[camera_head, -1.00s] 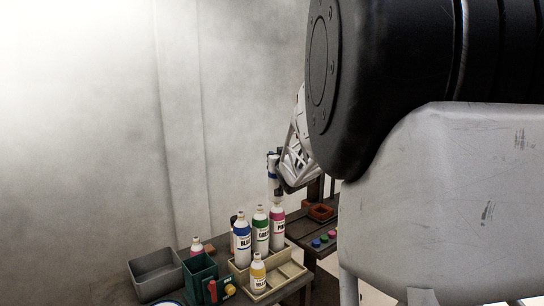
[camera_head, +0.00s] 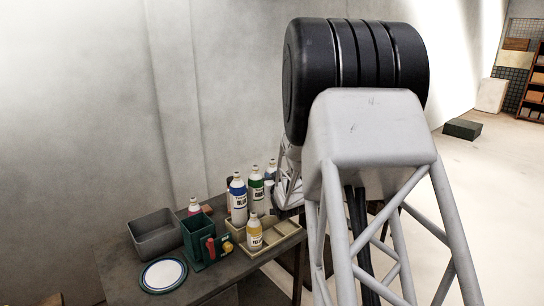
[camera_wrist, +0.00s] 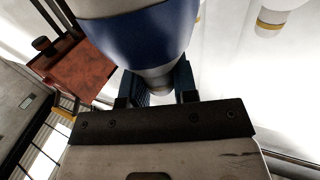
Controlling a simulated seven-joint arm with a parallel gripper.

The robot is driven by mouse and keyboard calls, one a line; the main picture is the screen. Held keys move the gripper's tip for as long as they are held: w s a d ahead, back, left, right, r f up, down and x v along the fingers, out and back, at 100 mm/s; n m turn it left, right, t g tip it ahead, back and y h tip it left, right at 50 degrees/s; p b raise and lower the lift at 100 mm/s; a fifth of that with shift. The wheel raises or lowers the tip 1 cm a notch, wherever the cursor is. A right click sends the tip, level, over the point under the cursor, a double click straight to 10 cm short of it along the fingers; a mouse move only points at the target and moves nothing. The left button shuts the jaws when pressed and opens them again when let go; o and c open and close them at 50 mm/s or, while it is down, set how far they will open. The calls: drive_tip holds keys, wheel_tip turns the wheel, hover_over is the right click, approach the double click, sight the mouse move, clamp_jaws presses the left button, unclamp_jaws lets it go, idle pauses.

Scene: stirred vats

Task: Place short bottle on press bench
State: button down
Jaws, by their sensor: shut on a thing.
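My gripper (camera_wrist: 157,88) is shut on a bottle with a broad blue band (camera_wrist: 140,35), which fills the top middle of the wrist view. Its pale neck end sits between the fingers. In the head view my gripper (camera_head: 279,204) is partly hidden by my arm, beside the standing bottles; the held bottle's outline is hard to separate there. A dark bench (camera_head: 112,262) carries a green device (camera_head: 197,231) with a red lever and yellow knob. I cannot tell whether this is the press bench.
A grey bin (camera_head: 154,236) and a white plate (camera_head: 163,275) are at the left. A rusty red block (camera_wrist: 75,70) is in the wrist view.

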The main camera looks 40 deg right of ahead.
hover_over(272, 207)
drive_tip(key=w+d, duration=0.2)
drive_tip(key=f, duration=0.5)
drive_tip(key=shift+w+f, duration=0.2)
drive_tip(key=shift+f, duration=0.2)
drive_tip(key=shift+f, duration=3.7)
drive_tip(key=c, duration=0.8)
unclamp_jaws()
drive_tip(key=shift+s+a, duration=0.1)
drive_tip(key=shift+s, duration=0.05)
drive_tip(key=v, duration=0.7)
drive_tip(key=shift+s, duration=0.25)
drive_tip(key=shift+a, duration=0.1)
